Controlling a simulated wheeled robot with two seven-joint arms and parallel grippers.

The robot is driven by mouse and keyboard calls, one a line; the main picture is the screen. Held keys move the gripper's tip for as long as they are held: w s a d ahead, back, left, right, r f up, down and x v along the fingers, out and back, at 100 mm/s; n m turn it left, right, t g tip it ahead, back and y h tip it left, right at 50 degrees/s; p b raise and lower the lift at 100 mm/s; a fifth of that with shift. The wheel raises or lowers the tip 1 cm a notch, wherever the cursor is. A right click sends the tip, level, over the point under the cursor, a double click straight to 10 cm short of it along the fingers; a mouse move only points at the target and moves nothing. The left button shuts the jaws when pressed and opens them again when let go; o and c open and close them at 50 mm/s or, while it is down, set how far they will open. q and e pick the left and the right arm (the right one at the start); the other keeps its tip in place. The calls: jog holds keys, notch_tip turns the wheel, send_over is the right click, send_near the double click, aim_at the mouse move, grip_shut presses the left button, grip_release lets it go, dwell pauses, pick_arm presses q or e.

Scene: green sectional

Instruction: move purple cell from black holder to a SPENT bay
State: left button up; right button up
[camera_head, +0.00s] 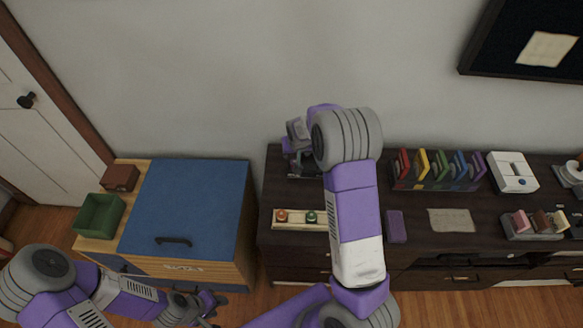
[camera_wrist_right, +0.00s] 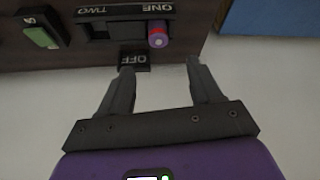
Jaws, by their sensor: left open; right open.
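The purple cell (camera_wrist_right: 157,41) with a red band sits at the ONE end of the black holder (camera_wrist_right: 125,31) in the right wrist view. The holder's TWO side shows a dark slot, and an OFF plate lies along its near edge. My right gripper (camera_wrist_right: 160,67) is open and empty, its fingertips just short of the holder, apart from the cell. In the head view my right arm hides most of that spot. My left gripper (camera_head: 212,304) is open and empty, low in front of the blue-topped cabinet. No SPENT label is readable.
A cream tray (camera_head: 287,225) with an orange and a green round piece lies at the dresser's front left. A purple block (camera_head: 397,226), a paper (camera_head: 451,220), a rack of coloured pieces (camera_head: 437,185) and a white device (camera_head: 513,173) stand right. A green bin (camera_head: 99,214) is far left.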

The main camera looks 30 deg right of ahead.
aim_at(295, 161)
jog(key=x, duration=0.1)
jog(key=b+x, duration=0.1)
jog(key=x, duration=0.1)
jog(key=shift+s+a+f, duration=0.1)
jog(key=shift+a+f, duration=0.05)
jog(key=shift+f, duration=0.2)
jog(key=b+x, duration=0.1)
jog(key=x, duration=0.5)
jog(key=shift+s+f, duration=0.1)
pick_arm(q)
jog(key=f, duration=0.3)
jog(key=shift+w+f, duration=0.2)
jog(key=shift+w, duration=0.05)
pick_arm(e)
grip_shut()
